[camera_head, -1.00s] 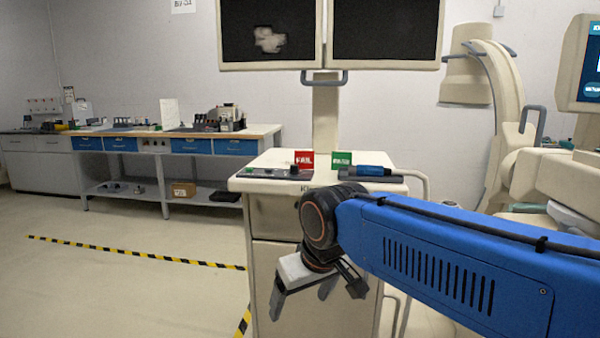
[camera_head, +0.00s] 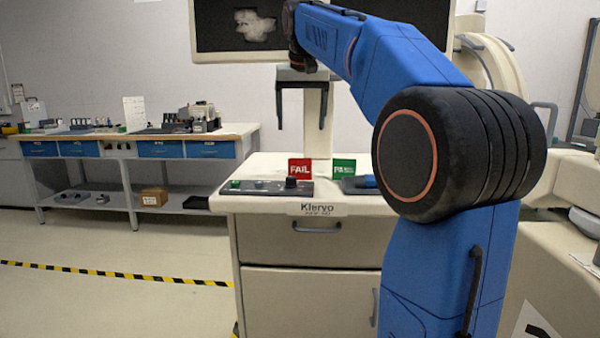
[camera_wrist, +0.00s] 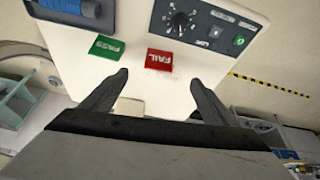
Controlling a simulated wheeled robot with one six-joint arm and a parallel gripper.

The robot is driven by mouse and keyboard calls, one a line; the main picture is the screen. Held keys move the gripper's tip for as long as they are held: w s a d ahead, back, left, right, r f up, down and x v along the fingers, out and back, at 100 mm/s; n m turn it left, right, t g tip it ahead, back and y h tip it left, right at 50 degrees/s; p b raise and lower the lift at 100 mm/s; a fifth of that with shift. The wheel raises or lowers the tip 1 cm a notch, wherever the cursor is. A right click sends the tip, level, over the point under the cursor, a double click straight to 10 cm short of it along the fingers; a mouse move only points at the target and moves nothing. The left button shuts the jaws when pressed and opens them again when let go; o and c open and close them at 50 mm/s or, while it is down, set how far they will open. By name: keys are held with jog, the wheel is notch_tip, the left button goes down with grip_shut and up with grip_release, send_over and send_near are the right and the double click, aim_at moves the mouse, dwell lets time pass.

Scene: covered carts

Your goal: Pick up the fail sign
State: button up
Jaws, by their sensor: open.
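The red fail sign (camera_head: 300,171) stands on the top of the cart (camera_head: 258,168), behind a grey control panel. It also shows in the wrist view (camera_wrist: 160,60), ahead of the fingertips and between them across the picture. My gripper (camera_head: 302,127) is open and empty, its two fingers pointing down above the sign. The fingers also show in the wrist view (camera_wrist: 160,78). A gap is visible between the fingers and the sign.
The green pass sign (camera_head: 343,172) stands close to the right of the fail sign. The control panel (camera_head: 262,187) with a knob lies in front. A blue tool (camera_head: 366,182) lies right of it. Monitors (camera_head: 235,30) hang behind the cart.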

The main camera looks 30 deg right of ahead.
jog(key=w+d, duration=0.1)
send_near(300, 160)
jog(key=x, duration=0.6)
jog(key=shift+d, duration=0.1)
jog(key=shift+x, duration=2.65)
jog(key=shift+c, duration=0.5)
jog(key=c, duration=1)
